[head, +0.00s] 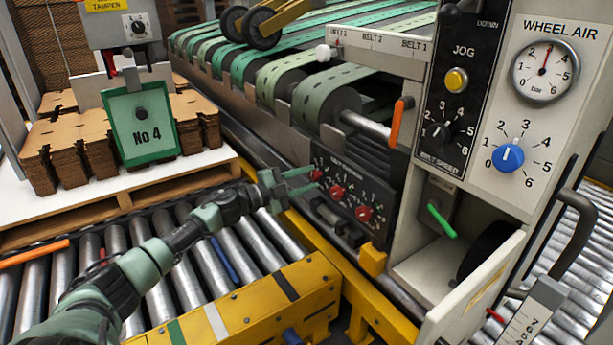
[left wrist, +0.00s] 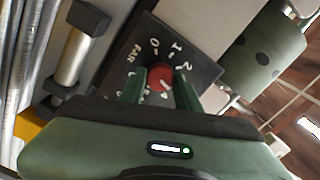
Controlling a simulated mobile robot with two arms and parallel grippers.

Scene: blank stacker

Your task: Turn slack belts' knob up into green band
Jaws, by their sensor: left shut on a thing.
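A dark belt-tension panel (head: 350,222) on the machine's side carries three red knobs in a slanting row. My left gripper (head: 309,180) is shut on the farthest red knob (head: 317,175). In the left wrist view its green fingers flank this red knob (left wrist: 158,78), one on each side, over a dial marked 0, 1, 2 and the word FAR. The middle red knob (head: 336,192) and near red knob (head: 364,213) are free. Perforated green belts (head: 322,92) run over rollers above the panel. The held knob's pointer and any green band are too small or hidden to read.
A roller conveyor (head: 215,265) with a yellow frame (head: 300,292) lies below my left arm. An orange lever (head: 400,122), a green lever (head: 441,220) and an open grey cabinet door (head: 478,275) stand right of the panel. Cardboard stacks (head: 70,158) sit at left.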

